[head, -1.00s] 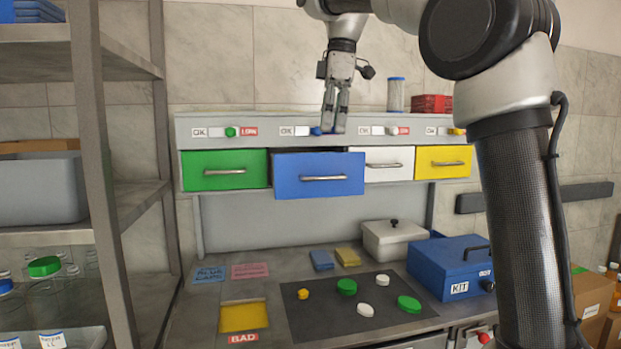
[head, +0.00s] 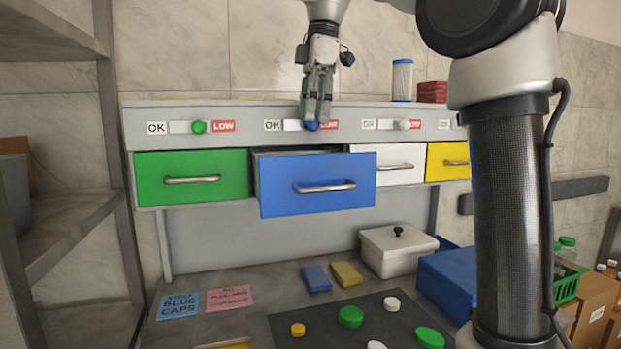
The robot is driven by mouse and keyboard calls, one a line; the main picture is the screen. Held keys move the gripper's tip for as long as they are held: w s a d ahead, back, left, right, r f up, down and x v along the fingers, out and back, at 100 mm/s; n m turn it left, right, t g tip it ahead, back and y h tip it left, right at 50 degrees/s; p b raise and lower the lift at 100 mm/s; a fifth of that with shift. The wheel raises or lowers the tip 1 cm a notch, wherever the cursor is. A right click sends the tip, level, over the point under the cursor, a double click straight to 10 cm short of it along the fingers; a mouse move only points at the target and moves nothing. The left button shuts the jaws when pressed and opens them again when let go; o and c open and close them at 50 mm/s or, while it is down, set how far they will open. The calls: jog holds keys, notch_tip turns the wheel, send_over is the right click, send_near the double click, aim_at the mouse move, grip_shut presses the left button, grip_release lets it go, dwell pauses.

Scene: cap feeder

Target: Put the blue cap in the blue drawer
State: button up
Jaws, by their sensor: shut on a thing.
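My gripper (head: 317,118) is in front of and above the blue drawer, fingers pointing down. It is shut on a small blue thing at its fingertips, which I take to be the blue cap (head: 312,126). The fingers hide most of it, and it lines up with the blue drawer's slider, so cap and slider knob are hard to tell apart. The blue drawer (head: 318,187) is pulled out, standing forward of its neighbours with a dark gap at its top. Its inside is barely visible.
The green drawer (head: 191,177), white drawer (head: 400,163) and yellow drawer (head: 447,161) look closed. Below, a dark mat (head: 322,328) holds green, white and yellow caps. A white lidded box (head: 397,251) and a blue kit box (head: 447,283) stand at right. Shelving (head: 75,215) stands at left.

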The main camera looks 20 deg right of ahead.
notch_tip(320, 180, down, 14)
dwell(0.4)
jog(key=shift+o, duration=0.9)
jog(key=shift+f, duration=0.1)
jog(key=shift+o, duration=0.9)
jog(key=r, duration=0.4)
jog(key=d+r, duration=0.1)
jog(key=r, duration=0.7)
jog(key=shift+d+r, duration=0.1)
jog(key=shift+d, duration=0.15)
jog(key=shift+s, duration=0.1)
